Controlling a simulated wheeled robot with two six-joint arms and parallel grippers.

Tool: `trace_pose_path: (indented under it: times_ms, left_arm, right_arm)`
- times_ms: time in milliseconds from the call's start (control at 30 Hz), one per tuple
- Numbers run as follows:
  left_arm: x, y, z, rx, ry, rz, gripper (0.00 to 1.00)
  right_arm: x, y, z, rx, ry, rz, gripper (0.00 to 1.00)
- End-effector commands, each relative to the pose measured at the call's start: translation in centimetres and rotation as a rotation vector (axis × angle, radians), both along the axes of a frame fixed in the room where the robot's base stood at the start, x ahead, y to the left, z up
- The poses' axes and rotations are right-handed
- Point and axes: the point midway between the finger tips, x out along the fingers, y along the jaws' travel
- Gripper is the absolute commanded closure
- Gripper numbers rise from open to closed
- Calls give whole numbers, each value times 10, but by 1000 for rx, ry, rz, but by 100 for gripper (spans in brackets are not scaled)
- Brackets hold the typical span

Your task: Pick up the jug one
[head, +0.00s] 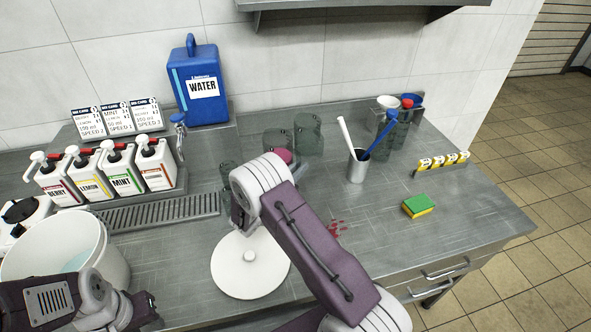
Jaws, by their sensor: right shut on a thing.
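Several clear grey-green jugs stand on the steel counter. One jug (308,131) is at the back near the wall, and another jug (277,141) is just left of it. My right gripper (236,212) is mostly hidden by its own wrist. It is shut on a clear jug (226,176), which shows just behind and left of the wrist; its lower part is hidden. My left gripper (146,309) is low at the left beside a white tub, dark and partly hidden, so its opening cannot be told.
A white round disc (249,265) lies below my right wrist. Syrup pumps (155,163), a drip grate (150,211) and a blue water container (199,85) are at the left. A utensil cup (357,166), red spill (336,229) and sponge (419,206) are at the right. The front right counter is clear.

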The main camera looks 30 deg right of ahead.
Motion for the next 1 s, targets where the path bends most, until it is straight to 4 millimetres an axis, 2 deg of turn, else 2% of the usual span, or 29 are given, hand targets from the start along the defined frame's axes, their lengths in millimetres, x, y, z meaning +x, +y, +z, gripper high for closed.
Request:
trace_pose_path:
  times_ms: [133,533,700,1000]
  left_arm:
    - [0,0,5,0,0,0,64]
    - [0,0,10,0,0,0,64]
    - [0,0,11,0,0,0,64]
    - [0,0,11,0,0,0,64]
  right_arm:
    - [-2,-2,31,0,-7,-1,100]
    - [-74,-58,82,0,-6,-3,100]
    - [-89,-69,93,-1,-5,-1,100]
    - [-92,-71,95,-1,-5,1,100]
